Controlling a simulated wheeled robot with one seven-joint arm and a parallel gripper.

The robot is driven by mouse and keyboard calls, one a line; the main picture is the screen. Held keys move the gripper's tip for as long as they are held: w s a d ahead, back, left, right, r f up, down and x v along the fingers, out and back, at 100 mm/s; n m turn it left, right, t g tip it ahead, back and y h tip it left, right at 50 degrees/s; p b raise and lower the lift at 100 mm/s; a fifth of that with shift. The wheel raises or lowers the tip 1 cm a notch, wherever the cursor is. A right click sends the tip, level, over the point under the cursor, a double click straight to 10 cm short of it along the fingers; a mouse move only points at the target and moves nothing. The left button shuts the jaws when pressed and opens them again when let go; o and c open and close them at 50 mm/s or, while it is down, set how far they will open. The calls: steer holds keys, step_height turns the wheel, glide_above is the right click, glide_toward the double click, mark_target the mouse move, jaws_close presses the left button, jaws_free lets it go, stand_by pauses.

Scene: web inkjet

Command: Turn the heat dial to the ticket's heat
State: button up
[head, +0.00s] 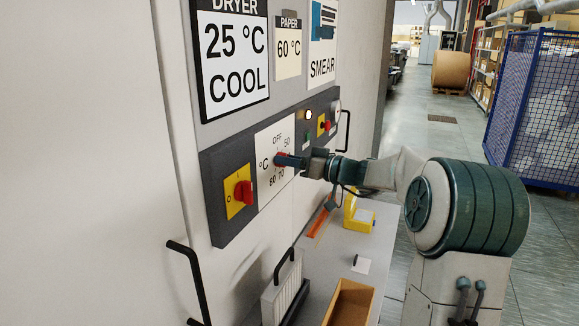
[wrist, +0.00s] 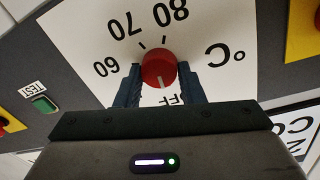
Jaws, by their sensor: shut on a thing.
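The heat dial (wrist: 158,68) is a round red knob on a white plate (wrist: 215,35), marked OFF, 60, 70, 80 and °C in the wrist view. Its white mark points down, towards the partly hidden OFF. My gripper (wrist: 160,77) is shut on the dial, one finger on each side. In the head view my gripper (head: 287,160) reaches the plate from the right and covers most of the dial; 50 shows there at upper right. Above, a small PAPER card (head: 288,46) reads 60 °C. A DRYER panel (head: 234,62) reads 25 °C COOL.
A yellow switch with a red knob (head: 241,192) is left of the plate; another (head: 324,126) is right. A green TEST button (wrist: 44,104) sits nearby. Below are a bench (head: 345,243), a black handle (head: 285,262) and an open box (head: 350,302). A SMEAR card (head: 322,50) hangs above.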

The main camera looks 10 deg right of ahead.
steer(key=shift+w+d+f+m+g, duration=0.1)
steer(key=shift+m+g, duration=0.3)
steer(key=shift+m, duration=4.55)
steer(key=shift+w+d+m+g, duration=0.1)
steer(key=shift+m+g, duration=0.3)
steer(key=shift+m, duration=4.55)
steer(key=o, duration=1)
